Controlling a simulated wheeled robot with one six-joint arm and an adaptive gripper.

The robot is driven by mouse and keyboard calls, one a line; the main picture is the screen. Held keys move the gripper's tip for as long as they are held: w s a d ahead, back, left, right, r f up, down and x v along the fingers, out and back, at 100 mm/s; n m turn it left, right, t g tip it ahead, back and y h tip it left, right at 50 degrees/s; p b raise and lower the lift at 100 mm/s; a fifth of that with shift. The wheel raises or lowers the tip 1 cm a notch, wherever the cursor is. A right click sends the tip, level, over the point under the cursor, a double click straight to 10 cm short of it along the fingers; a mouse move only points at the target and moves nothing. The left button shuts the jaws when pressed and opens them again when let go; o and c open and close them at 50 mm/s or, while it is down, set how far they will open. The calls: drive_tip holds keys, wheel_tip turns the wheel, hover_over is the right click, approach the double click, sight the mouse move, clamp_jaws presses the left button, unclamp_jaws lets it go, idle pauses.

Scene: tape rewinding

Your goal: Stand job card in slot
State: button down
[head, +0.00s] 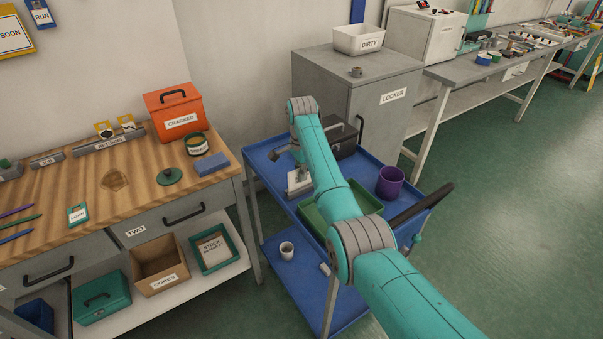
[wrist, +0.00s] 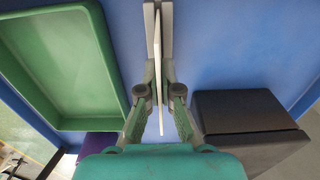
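The job card (wrist: 158,95) is a thin pale sheet, seen nearly edge-on in the wrist view. My gripper (wrist: 159,72) has a finger close on each side of the card and looks shut on it. The far part of the card lines up with the gap in a pale slotted holder (wrist: 166,18) on the blue cart. I cannot tell how deep the card sits in that slot. In the head view my gripper is over the cart beside a white labelled piece (head: 299,183), and my arm hides part of this area.
On the blue cart (head: 262,165), a green tray (wrist: 75,55) lies left of my gripper and a dark box (wrist: 245,112) right of it in the wrist view. A purple cup (head: 390,182) stands on the cart too. The wooden bench (head: 120,205) and locker (head: 378,120) flank the cart.

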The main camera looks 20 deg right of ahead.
drive_tip(key=shift+f, duration=0.45)
idle(0.4)
idle(0.3)
drive_tip(key=c, duration=0.8)
unclamp_jaws()
drive_tip(key=shift+o, duration=0.2)
drive_tip(key=shift+r, duration=0.15)
drive_tip(key=shift+r, duration=3.85)
